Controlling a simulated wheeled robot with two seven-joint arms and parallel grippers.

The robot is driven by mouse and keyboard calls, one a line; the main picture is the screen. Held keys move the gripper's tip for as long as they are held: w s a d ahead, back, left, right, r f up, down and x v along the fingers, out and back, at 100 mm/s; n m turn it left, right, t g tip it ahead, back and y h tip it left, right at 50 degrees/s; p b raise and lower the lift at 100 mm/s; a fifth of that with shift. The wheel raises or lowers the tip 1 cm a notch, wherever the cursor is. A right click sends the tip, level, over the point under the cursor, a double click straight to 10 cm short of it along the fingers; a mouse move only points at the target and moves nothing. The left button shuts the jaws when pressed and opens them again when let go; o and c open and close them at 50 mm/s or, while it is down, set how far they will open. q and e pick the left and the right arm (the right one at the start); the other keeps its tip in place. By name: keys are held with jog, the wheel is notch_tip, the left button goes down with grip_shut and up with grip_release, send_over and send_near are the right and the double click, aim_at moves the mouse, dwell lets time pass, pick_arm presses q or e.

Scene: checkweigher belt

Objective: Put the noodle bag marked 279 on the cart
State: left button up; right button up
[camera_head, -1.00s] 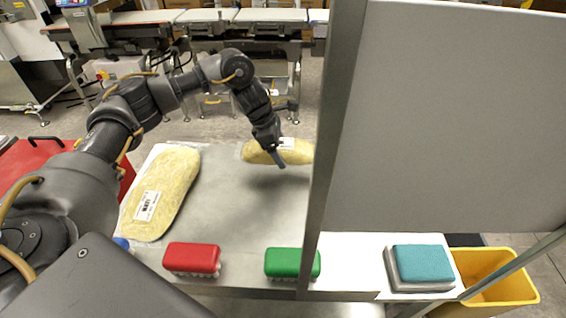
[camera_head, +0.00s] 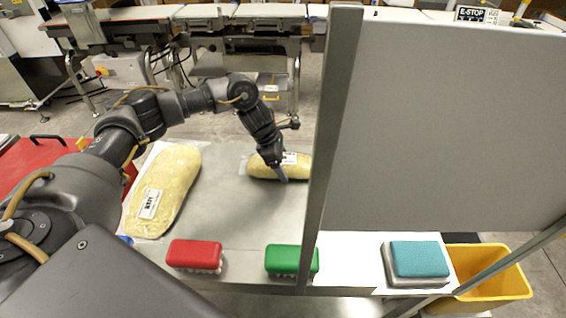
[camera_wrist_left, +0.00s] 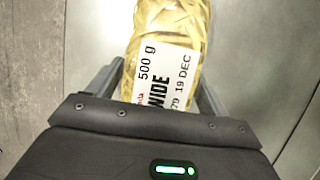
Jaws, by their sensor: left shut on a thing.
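My left gripper (camera_head: 281,174) is shut across a yellow noodle bag (camera_head: 257,168) at the back of the metal table, beside the grey panel. In the left wrist view the bag (camera_wrist_left: 172,22) lies between the two fingers. Its white label (camera_wrist_left: 165,75) reads "500 g", "WIDE" and "19 DEC", with a number ending in 79 partly hidden. I cannot tell whether the bag touches the table. A red cart top (camera_head: 38,163) with a dark handle shows at the far left, partly behind my left arm. My right gripper is out of view.
Another noodle bag (camera_head: 176,180) lies at the table's left. A red brush (camera_head: 195,253) and a green brush (camera_head: 291,259) sit at the front edge. The grey panel (camera_head: 440,130) stands on the right, with a teal pad (camera_head: 418,259) and yellow bin (camera_head: 495,275) below. The table's middle is bare.

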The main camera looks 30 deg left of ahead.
pick_arm(q)
jog(key=o, duration=1)
jog(key=shift+o, duration=1.7)
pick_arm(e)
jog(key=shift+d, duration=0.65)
pick_arm(q)
jog(key=b+v, duration=0.1)
jog(key=v, duration=0.9)
jog(key=shift+a+r+b, duration=0.15)
jog(key=shift+r+b, duration=0.25)
jog(key=shift+s+a+r, duration=0.1)
jog(key=shift+a+r, duration=0.05)
jog(key=shift+r, duration=0.4)
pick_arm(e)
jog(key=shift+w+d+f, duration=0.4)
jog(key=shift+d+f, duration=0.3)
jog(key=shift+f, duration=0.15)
pick_arm(q)
jog(key=shift+r, duration=0.15)
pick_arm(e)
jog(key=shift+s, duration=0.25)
